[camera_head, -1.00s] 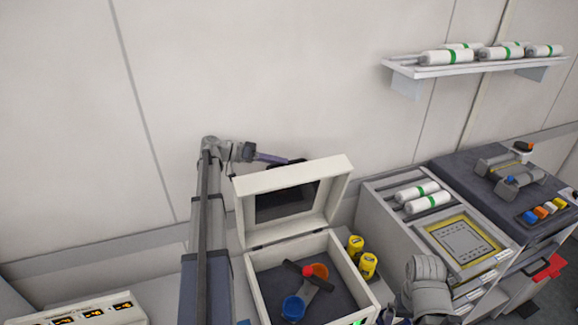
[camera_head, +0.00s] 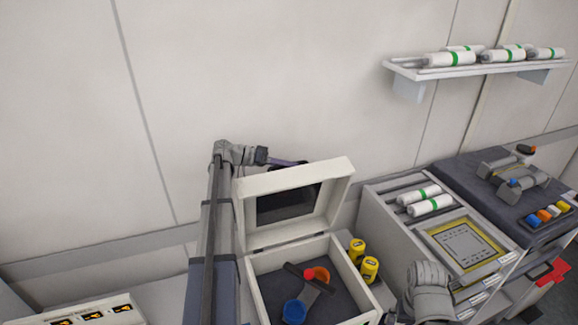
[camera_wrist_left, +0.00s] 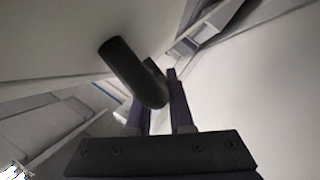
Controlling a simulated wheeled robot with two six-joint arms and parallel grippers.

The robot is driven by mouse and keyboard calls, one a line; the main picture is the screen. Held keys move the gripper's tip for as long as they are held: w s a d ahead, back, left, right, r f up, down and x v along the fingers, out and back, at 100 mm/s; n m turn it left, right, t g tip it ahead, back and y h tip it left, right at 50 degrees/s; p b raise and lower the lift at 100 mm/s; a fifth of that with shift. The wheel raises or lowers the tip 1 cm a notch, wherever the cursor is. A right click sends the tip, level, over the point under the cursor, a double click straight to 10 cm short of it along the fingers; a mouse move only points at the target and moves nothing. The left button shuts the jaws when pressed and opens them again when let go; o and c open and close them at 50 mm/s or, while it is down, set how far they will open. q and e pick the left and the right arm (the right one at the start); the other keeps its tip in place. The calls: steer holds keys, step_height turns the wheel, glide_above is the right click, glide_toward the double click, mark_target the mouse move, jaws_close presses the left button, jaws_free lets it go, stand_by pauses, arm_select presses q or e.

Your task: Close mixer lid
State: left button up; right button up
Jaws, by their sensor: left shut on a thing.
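The mixer is a white box (camera_head: 359,285) with its hinged lid (camera_head: 335,197) standing raised, the dark window (camera_head: 283,205) facing forward. Inside the box are a blue cup (camera_head: 294,311), an orange cup (camera_head: 321,274) and a red-topped part (camera_head: 309,273).
Two yellow containers (camera_head: 369,269) stand right of the mixer. A grey machine with a framed panel (camera_head: 463,247) is further right. A shelf (camera_head: 480,70) with white bottles is on the wall.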

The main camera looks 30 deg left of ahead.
arm_select(q)
jaws_close()
stand_by(0.8)
